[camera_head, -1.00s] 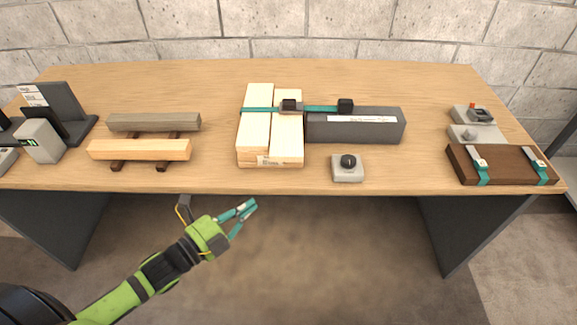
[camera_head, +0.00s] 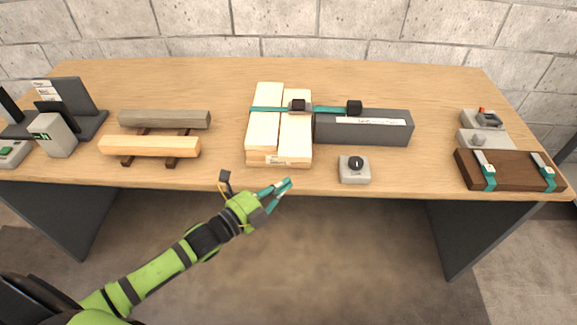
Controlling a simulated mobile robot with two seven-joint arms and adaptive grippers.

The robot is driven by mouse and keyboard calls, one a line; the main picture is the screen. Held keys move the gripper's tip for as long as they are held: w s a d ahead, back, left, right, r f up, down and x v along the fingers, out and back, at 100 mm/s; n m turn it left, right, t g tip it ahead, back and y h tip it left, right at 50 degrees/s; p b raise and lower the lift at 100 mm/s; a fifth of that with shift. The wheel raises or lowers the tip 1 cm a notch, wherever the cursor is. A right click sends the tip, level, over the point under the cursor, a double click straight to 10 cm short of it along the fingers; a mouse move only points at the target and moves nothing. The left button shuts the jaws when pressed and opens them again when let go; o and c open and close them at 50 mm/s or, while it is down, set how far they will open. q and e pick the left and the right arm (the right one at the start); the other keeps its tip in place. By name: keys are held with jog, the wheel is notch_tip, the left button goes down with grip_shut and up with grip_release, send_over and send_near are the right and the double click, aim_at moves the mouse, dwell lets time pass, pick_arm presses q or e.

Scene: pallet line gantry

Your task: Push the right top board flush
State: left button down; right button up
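The right top board (camera_head: 296,125) is pale wood and lies on the small pallet stack beside the left top board (camera_head: 265,120). Its far end sits a little nearer to me than the far end of the left board. My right gripper is not in view.
A dark grey box (camera_head: 363,128) stands right of the stack, with a knob box (camera_head: 355,170) in front. Two beams (camera_head: 150,146) rest on supports at left. A brown strapped board (camera_head: 510,171) lies at right. Bare tabletop (camera_head: 225,100) separates the beams and stack.

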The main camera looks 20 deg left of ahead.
pick_arm(q)
jog(key=shift+w+p, duration=0.3)
jog(key=shift+w, duration=2.5)
